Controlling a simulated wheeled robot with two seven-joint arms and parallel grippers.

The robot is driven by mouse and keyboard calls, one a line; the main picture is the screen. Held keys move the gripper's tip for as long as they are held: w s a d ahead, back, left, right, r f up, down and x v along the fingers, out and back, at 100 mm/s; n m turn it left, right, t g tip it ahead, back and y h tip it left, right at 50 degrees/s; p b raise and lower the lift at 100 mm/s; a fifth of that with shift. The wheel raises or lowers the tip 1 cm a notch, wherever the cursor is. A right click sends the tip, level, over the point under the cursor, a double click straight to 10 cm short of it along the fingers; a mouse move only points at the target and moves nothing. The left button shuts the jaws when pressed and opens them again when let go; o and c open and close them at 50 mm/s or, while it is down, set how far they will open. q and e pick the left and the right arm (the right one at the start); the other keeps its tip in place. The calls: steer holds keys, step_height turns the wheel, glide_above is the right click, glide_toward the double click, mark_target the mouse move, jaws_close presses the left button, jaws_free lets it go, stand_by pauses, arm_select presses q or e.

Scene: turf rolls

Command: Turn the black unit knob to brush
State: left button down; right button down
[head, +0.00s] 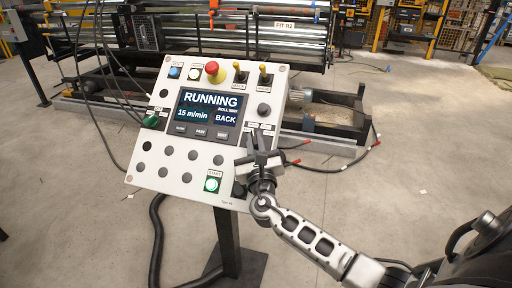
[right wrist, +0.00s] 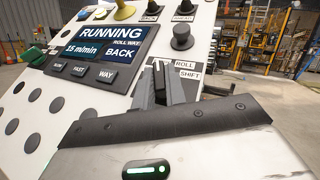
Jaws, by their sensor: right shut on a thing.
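The tilted control panel (head: 150,175) stands on a dark post. My right gripper (head: 262,140) is at its right side, with its fingers shut on a black knob. In the right wrist view the knob (right wrist: 158,75) shows as a narrow dark piece between the fingertips (right wrist: 160,88). It looks about upright in that view. My left gripper is not in view.
Another black knob (head: 263,109) sits just above. The screen (head: 208,108) reads RUNNING, 15 m/min and BACK. A red mushroom button (head: 213,68), yellow-tipped switches (head: 264,70), a green knob (head: 152,120) and a START button (head: 212,184) are on the panel. Rollers stand behind.

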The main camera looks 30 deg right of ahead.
steer(key=shift+f+m+g+h, duration=0.3)
steer(key=shift+m+h, duration=0.3)
steer(key=shift+h, duration=0.2)
steer(key=c, duration=1.4)
jaws_free()
steer(key=shift+r, duration=0.1)
steer(key=shift+c, duration=0.2)
steer(key=b+v, duration=0.2)
steer(key=v, duration=1.4)
